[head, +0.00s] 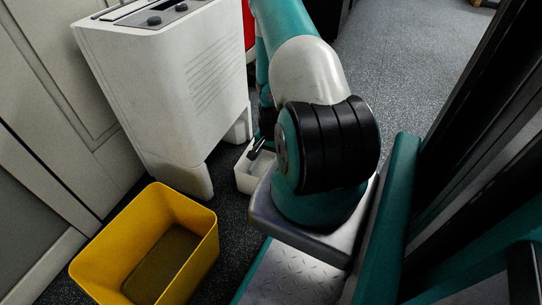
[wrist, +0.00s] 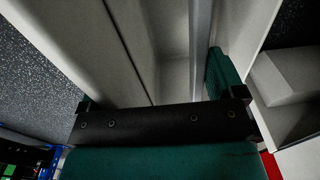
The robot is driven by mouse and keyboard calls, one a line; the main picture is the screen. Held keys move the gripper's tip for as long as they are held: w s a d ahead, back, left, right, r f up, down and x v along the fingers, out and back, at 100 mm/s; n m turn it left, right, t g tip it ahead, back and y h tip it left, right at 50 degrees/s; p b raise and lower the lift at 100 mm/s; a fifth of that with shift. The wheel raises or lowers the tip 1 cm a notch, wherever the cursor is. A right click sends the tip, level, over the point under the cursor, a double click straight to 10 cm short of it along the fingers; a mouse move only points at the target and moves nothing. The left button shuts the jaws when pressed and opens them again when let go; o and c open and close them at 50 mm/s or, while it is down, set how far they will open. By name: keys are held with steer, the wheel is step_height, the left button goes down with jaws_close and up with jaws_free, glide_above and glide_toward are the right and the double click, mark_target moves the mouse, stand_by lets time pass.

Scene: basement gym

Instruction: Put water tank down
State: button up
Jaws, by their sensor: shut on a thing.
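The water tank (head: 247,178) is a small white open-topped box. In the head view it shows low down between the white dehumidifier (head: 180,75) and my arm, which hides its right part. My gripper (head: 258,148) is mostly hidden behind the arm; a dark finger shows at the tank's upper edge, and the gripper is shut on the tank. I cannot tell whether the tank touches the floor. In the wrist view, the black gripper bar spans the lower middle, with pale walls beyond it; I cannot tell surely which are the tank's.
A yellow open bin (head: 207,240) with a darker bottom stands at the lower left, in front of the dehumidifier. A pale panelled door or wall (head: 55,95) runs along the left. Speckled grey floor (head: 410,60) is clear at the upper right. A red thing (head: 248,25) stands behind the dehumidifier.

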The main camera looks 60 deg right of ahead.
steer(key=o, duration=1.4)
steer(key=shift+o, duration=0.2)
step_height(320, 180, up, 12)
steer(key=p, duration=0.7)
steer(key=shift+r, duration=0.15)
